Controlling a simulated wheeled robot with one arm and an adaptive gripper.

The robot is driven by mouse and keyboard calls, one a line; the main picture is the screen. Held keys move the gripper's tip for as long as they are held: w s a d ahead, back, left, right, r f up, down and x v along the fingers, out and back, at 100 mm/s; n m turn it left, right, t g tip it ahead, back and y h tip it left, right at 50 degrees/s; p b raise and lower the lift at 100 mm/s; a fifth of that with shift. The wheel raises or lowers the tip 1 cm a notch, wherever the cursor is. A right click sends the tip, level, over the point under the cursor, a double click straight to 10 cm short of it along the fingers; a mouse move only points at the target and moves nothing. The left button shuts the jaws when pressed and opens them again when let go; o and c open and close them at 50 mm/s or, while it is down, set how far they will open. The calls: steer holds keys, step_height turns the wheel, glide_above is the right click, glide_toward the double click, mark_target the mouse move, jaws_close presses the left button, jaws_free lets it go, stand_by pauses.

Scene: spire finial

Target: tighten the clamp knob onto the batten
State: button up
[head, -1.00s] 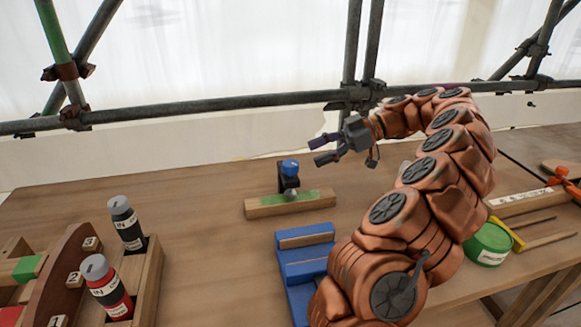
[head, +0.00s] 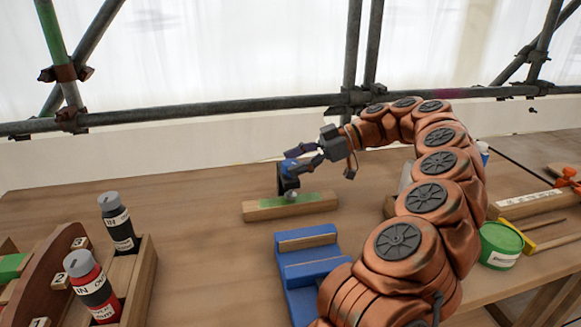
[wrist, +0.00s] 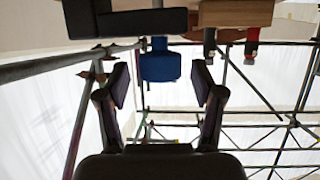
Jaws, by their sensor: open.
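The clamp knob is blue (head: 289,166) and sits on top of a small black clamp (head: 287,184), at the back of the table in the head view. Below it lies the wooden batten (head: 262,211) with a green strip on top. My gripper (head: 298,160) is open at the knob, coming from the right, and partly covers it in the head view. In the wrist view the blue knob (wrist: 160,67) lies ahead, between and slightly beyond the open fingertips. I see no finger contact with it.
A blue vise-like block (head: 305,262) stands in front of the batten. Black (head: 121,228) and red (head: 97,290) bottles stand in a wooden rack at left. A green tin (head: 500,246) is at right. Scaffold tubes (head: 200,112) cross behind the table.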

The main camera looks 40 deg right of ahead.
steer(key=shift+w+a+f, duration=0.2)
steer(key=shift+w+a, duration=0.05)
steer(key=shift+a, duration=0.35)
steer(key=c, duration=1.2)
